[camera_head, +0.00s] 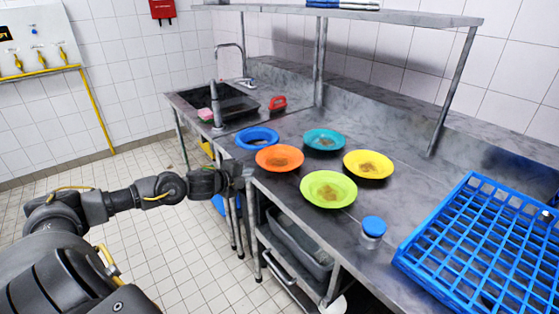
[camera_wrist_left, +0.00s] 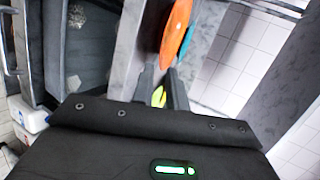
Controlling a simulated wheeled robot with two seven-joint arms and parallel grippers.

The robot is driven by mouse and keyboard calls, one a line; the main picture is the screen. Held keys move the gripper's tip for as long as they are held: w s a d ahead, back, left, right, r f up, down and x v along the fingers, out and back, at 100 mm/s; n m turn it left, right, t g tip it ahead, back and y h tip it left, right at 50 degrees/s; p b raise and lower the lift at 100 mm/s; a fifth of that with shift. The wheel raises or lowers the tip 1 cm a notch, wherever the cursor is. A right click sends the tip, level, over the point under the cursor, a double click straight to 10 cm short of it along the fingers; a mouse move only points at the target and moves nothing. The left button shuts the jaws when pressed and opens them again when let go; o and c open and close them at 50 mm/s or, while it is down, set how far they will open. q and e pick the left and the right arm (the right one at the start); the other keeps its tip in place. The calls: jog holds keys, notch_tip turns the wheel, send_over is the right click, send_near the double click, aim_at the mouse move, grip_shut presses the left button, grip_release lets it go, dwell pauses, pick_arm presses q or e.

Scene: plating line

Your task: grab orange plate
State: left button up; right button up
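The orange plate (camera_head: 262,158) lies flat on the steel counter near its front edge, with a brown smear in its middle. It also shows edge-on in the left wrist view (camera_wrist_left: 175,35), beyond the fingers. My left gripper (camera_head: 241,170) is just in front of the counter edge, a short way left of the orange plate and apart from it. In the left wrist view its two fingers (camera_wrist_left: 161,92) stand apart, with a bit of yellow-green seen between them. My right gripper is not in view.
A blue-lidded jar (camera_head: 373,226) and blue rack (camera_head: 420,246) stand right. A sink (camera_head: 236,103) is at the back left.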

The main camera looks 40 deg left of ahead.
aim_at(265, 176)
pick_arm(q)
jog(key=x, duration=0.3)
jog(key=p+x, duration=0.1)
jog(key=x, duration=0.2)
jog(key=p+x, duration=0.1)
jog(key=x, duration=0.2)
jog(key=shift+w+a+r, duration=0.1)
jog(key=shift+w+a, duration=0.25)
jog(key=shift+w+f, duration=0.3)
jog(key=shift+w, duration=0.15)
grip_shut()
jog(key=shift+r, duration=0.15)
